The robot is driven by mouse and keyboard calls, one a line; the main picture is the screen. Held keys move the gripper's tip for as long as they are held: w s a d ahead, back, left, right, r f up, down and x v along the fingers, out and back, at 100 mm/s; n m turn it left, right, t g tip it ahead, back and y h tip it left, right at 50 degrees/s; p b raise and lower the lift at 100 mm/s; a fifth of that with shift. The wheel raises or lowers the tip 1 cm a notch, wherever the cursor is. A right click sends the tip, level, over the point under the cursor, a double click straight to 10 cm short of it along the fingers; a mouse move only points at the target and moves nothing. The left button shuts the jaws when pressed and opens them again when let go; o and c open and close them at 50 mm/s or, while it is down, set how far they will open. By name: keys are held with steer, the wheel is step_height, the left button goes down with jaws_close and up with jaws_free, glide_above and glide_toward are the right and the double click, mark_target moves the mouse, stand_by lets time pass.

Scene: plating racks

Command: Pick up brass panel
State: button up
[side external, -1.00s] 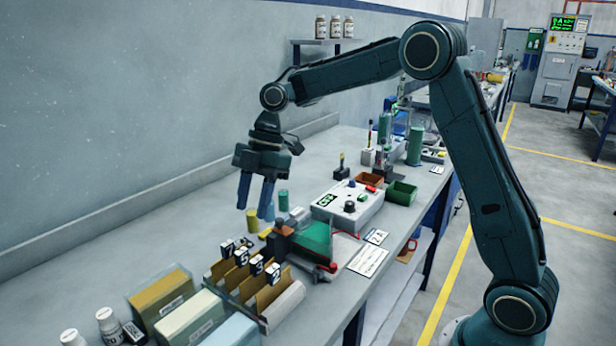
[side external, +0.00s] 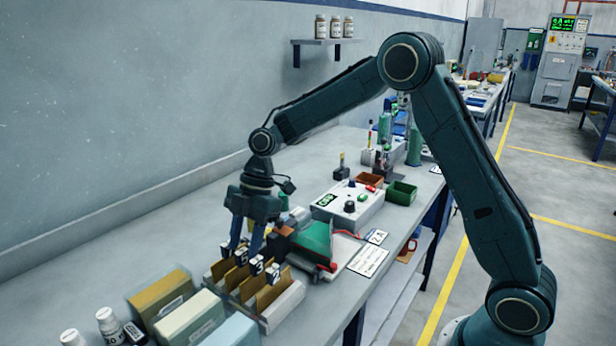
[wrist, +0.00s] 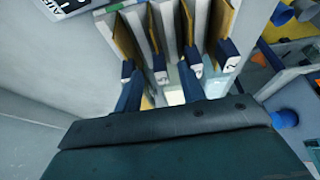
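Several brass panels (side external: 267,297) stand upright in the slots of a pale rack (side external: 290,306), each with a dark numbered tag on its top. They also show in the wrist view (wrist: 127,36), edge-on between pale dividers. My gripper (side external: 246,247) points down over the rack's back part, with its blue fingers spread at tag height. In the wrist view my gripper (wrist: 159,92) is open, and a tag (wrist: 160,70) shows between the fingers. Whether the fingers touch any panel cannot be told.
Boxes (side external: 194,318) and white bottles (side external: 108,322) stand in front of the rack. A green sloped block (side external: 314,242) and a white control box (side external: 347,205) are behind and to the right.

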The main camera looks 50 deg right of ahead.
mark_target(241, 267)
steer(key=shift+f, duration=0.1)
steer(key=shift+s+x, duration=0.2)
steer(key=shift+x, duration=1)
steer(key=shift+s+x, duration=0.15)
steer(key=shift+x, duration=1)
steer(key=shift+w+a+f, duration=0.2)
steer(key=shift+a+f, duration=0.1)
steer(key=shift+d+r, duration=0.1)
steer(key=shift+r, duration=0.1)
steer(key=shift+w, duration=0.1)
jaws_close()
